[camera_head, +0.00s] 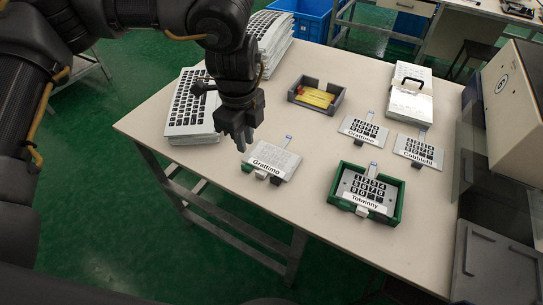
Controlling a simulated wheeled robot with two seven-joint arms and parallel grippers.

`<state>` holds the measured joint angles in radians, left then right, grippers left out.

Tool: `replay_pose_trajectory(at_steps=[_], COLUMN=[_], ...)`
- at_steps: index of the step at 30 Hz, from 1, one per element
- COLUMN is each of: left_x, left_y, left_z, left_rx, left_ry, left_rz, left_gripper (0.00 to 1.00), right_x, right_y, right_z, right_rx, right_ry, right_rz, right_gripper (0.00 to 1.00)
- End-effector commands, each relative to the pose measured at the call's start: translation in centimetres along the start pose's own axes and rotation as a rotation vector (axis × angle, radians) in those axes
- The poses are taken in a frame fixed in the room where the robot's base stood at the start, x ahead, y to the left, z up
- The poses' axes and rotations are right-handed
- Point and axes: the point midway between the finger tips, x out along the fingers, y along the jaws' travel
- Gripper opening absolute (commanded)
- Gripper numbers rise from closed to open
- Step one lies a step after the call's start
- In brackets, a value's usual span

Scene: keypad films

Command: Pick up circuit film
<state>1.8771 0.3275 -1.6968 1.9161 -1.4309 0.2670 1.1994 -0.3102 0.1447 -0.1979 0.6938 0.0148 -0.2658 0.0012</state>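Several flat keypad films with short tails lie on the pale table. A light grey one (274,158), its label reading roughly "Grattimo", lies near the front edge. Two with dark keys lie to the right, one (362,131) at mid-table and one (418,151) farther right. Another dark-keyed film (367,189) sits in a green tray (335,186). I cannot tell which is the circuit film. My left gripper (238,136) points down, left of and above the light grey film, apart from it. Its finger gap is unclear; I see nothing held. My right gripper is out of view.
A stack of keyboard-like sheets (188,105) lies left of my gripper, with another stack (272,35) behind. A grey tray (297,96) holds a yellow piece. A white block with a black handle (409,102) stands back right. A machine (515,100) borders the table's right side.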

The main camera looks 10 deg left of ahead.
Motion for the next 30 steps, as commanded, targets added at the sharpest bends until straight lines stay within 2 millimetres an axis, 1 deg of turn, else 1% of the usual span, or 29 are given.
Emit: replay_pose_trajectory(at_steps=[2, 5, 8, 12, 15, 18, 23, 25, 30], left_x=[-0.3, -0.2, 0.8, 3.1, 4.4, 5.1, 5.4, 5.9, 8.3], left_y=[0.1, 0.1, 0.1, 0.1, 0.1, 0.1, 0.1, 0.0, -0.2], left_z=[0.6, 0.7, 0.6, 0.6, 0.6, 0.6, 0.6, 0.5, 0.1], left_rx=[-0.015, -0.018, -0.016, -0.015, -0.014, -0.014, -0.014, -0.013, -0.014], left_ry=[-0.017, -0.020, -0.018, -0.017, -0.017, -0.017, -0.017, -0.017, -0.017], left_rz=[0.003, 0.005, 0.008, 0.007, 0.005, 0.005, 0.003, 0.004, 0.006], left_gripper=[0.16, 0.16, 0.16, 0.16, 0.16, 0.16, 0.16, 0.16, 0.16], right_x=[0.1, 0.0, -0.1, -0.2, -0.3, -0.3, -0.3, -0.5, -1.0], right_y=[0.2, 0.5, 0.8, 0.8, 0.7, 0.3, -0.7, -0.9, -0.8], right_z=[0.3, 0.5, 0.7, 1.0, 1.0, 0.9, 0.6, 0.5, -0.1], right_rx=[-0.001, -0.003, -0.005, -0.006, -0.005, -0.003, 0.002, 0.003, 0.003], right_ry=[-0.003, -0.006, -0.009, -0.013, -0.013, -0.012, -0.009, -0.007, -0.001], right_rz=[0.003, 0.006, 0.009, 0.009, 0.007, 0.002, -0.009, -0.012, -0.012], right_gripper=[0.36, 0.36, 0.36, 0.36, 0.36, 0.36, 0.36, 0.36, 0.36])
